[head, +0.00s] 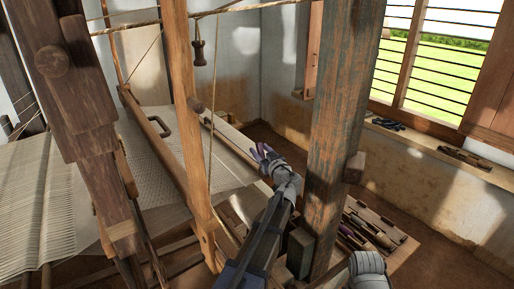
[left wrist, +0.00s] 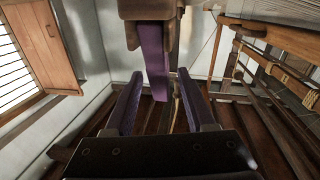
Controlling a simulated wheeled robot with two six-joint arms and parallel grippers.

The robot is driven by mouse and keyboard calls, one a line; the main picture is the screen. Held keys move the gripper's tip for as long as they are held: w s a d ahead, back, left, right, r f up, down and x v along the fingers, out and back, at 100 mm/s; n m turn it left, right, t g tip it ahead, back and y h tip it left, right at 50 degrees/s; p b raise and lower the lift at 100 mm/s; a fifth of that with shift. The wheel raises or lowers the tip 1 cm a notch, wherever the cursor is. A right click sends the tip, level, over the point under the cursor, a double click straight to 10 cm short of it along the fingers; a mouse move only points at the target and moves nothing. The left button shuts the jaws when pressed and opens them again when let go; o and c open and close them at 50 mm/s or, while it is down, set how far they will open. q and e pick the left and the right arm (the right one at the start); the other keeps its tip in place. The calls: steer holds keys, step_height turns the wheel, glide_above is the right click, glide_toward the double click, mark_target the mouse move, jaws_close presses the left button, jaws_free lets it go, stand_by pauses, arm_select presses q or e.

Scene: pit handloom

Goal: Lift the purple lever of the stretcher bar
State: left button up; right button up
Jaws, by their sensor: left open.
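My left gripper (head: 264,152) reaches up from the bottom middle in the head view, between the two wooden posts. In the left wrist view its two fingers (left wrist: 160,88) are spread apart, with nothing clamped between them. The purple lever (left wrist: 153,60) hangs down from a wooden block at the top of that view. Its lower end lies in the gap between the fingertips or just beyond; I cannot tell if it touches them. In the head view the lever cannot be told apart from the gripper.
A thick weathered post (head: 338,120) stands right of my left gripper, and a thinner post (head: 180,110) stands left. White woven cloth (head: 165,150) spreads behind. A wooden tray (head: 400,238) of tools lies at lower right. A cord (head: 212,90) hangs near the thinner post.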

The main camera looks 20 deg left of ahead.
arm_select(q)
steer(key=x, duration=0.3)
steer(key=shift+w+a, duration=0.1)
steer(key=shift+a, duration=0.05)
jaws_close()
stand_by(0.3)
stand_by(1.0)
